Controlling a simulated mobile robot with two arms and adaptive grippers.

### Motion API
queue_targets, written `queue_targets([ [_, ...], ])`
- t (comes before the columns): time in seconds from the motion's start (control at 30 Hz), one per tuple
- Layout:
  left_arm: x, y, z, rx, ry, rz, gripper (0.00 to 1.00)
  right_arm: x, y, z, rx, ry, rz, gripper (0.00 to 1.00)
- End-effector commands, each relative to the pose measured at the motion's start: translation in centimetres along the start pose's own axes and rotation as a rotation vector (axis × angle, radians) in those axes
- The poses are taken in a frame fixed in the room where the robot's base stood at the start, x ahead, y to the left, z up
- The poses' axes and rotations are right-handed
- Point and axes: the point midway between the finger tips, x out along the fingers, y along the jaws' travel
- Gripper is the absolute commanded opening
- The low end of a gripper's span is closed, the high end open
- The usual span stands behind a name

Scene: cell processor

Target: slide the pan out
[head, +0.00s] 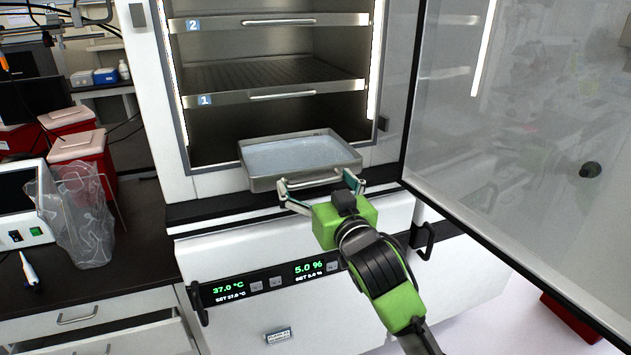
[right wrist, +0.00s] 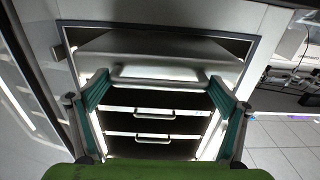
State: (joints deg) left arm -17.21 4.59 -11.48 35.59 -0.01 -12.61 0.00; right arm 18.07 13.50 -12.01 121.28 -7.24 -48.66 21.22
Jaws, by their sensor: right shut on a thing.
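The pan (head: 260,183) is a shallow grey metal tray with a pale, translucent content. It sits low in the open cabinet and sticks out past the front of the opening. My right gripper (head: 319,182) is at the pan's front handle, one finger at each end of it, shut on it. In the right wrist view my right gripper (right wrist: 159,79) has its teal fingers on either side of the handle, with the pan (right wrist: 150,47) beyond. The pan's rear base is hidden in the head view. My left gripper is not in view.
Shelves marked 1 (head: 270,97) and 2 (head: 270,21) sit above the pan. The open glass door (head: 520,120) stands at the right. A control panel (head: 270,279) is below. At the left, a dark bench holds a clear bag (head: 85,220) and red bins.

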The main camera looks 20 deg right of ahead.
Motion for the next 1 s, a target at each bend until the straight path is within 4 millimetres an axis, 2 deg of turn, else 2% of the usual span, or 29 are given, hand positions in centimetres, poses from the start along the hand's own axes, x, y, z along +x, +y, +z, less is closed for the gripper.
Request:
queue_targets([
  [0.07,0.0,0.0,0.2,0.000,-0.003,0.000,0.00,0.0,0.0,0.0,0.001,0.001,0.000,0.53],
  [0.1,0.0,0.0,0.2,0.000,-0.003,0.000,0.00,0.0,0.0,0.0,0.001,0.001,0.000,0.97],
  [0.13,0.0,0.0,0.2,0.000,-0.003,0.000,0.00,0.0,0.0,0.0,0.001,0.001,0.000,1.00],
  [0.43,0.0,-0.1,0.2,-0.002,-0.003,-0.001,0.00,-0.1,0.0,0.0,0.000,0.001,0.000,1.00],
  [0.57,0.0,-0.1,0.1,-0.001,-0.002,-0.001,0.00,-1.2,0.0,0.1,0.000,0.000,-0.001,1.00],
  [1.0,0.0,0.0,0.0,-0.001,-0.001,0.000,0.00,-9.5,0.0,0.1,0.001,-0.001,-0.001,1.00],
])
